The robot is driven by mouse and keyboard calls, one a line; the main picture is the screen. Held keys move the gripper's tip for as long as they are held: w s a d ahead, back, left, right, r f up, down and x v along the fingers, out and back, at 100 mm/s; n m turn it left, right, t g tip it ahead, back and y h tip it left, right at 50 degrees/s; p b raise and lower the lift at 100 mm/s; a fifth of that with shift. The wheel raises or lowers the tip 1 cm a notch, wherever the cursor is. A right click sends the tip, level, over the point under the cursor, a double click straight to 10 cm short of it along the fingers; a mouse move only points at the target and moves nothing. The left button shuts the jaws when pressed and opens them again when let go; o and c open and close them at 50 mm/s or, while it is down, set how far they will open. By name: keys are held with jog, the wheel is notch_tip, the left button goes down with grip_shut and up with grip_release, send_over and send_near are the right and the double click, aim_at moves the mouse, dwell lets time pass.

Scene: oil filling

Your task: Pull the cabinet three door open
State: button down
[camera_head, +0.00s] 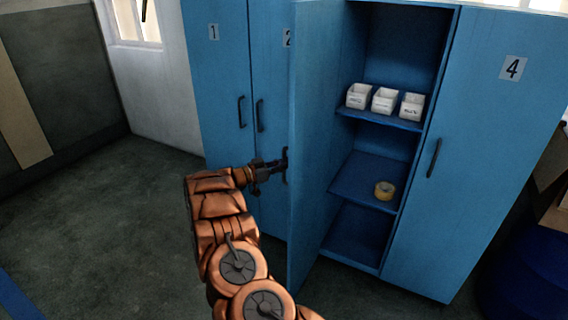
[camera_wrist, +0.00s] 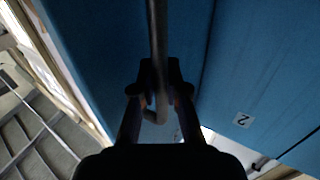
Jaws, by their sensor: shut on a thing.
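The blue cabinet three door (camera_head: 322,110) stands swung out from the cabinet, between the door marked 2 and the door marked 4. Its number is not visible. The open interior (camera_head: 400,45) shows to its right. My gripper (camera_head: 280,165) is at the outer face of this door, on its dark handle (camera_head: 286,179). In the wrist view, the fingers of my gripper (camera_wrist: 158,95) are closed around the grey handle bar (camera_wrist: 158,35), whose bent end shows between them.
Several white boxes, including one in the middle (camera_head: 384,101), stand on the upper shelf. A yellow tape roll (camera_head: 385,190) lies on the shelf below. Doors 1 (camera_head: 218,80) and 4 (camera_head: 480,150) are shut. Open floor (camera_head: 100,235) lies to the left.

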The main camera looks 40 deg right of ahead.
jog(key=shift+w+d+r+g, duration=0.1)
jog(key=shift+w+r+g, duration=0.05)
jog(key=shift+w+g, duration=0.2)
dwell(0.4)
jog(key=c, duration=1.4)
grip_release()
jog(key=shift+o, duration=1.1)
jog(key=v, duration=1.2)
jog(key=shift+a, duration=0.2)
